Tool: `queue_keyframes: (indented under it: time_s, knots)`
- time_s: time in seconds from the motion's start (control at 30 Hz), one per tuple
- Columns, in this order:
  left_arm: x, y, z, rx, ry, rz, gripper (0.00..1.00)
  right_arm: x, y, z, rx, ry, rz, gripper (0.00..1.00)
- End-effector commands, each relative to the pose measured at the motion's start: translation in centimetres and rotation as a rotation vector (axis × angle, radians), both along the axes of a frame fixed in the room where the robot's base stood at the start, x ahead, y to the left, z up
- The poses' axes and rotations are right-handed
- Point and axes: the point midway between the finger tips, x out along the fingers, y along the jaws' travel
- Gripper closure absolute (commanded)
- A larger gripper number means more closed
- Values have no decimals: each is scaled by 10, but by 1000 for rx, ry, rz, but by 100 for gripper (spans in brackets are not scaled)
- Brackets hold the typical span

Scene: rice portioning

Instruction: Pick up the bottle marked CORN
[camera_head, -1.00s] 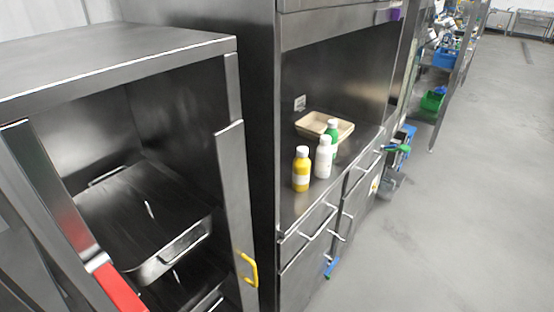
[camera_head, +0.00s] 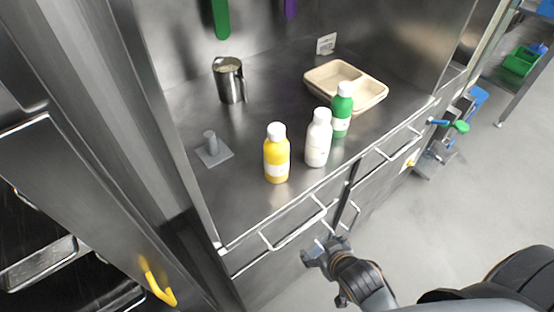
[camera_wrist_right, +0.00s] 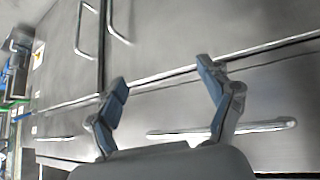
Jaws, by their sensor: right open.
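Three white-capped bottles stand upright in a row near the counter's front edge: a yellow bottle (camera_head: 277,158), a white bottle (camera_head: 318,142) and a green bottle (camera_head: 341,112). Each has a pale label, but the print is too small to read, so I cannot tell which says CORN. My right gripper (camera_head: 322,246) is in front of the counter, below its edge, apart from the bottles. In the right wrist view its two fingers (camera_wrist_right: 163,75) are spread, with nothing between them. My left gripper is not in view.
A beige divided tray (camera_head: 318,78) lies behind the bottles. A metal cup (camera_head: 230,82) and a grey block with a peg (camera_head: 213,150) stand to the left. Drawer handles (camera_head: 300,230) stick out below the counter edge. A yellow handle (camera_head: 158,284) is at lower left.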

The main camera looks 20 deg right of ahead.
Motion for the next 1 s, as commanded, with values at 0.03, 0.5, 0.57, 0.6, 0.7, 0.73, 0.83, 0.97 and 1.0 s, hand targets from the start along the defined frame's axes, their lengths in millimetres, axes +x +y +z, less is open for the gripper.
queue_keyframes:
  time_s: [0.03,0.5,0.57,0.6,0.7,0.73,0.83,0.97,1.0]
  knots:
    - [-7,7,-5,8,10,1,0,2,0,18,3,-29,-5,20]
    - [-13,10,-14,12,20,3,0,34,9,168,90,-536,25,20]
    - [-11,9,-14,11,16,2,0,36,15,189,114,-620,51,20]
    - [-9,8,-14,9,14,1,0,35,19,203,131,-674,71,20]
    - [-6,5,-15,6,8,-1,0,32,30,231,170,-780,116,20]
    - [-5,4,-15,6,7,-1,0,31,32,237,181,-803,127,20]
    - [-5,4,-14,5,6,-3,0,31,38,251,201,-849,152,20]
    - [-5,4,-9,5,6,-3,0,43,41,256,207,-865,158,20]
    - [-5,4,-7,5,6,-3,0,49,43,257,207,-866,159,20]
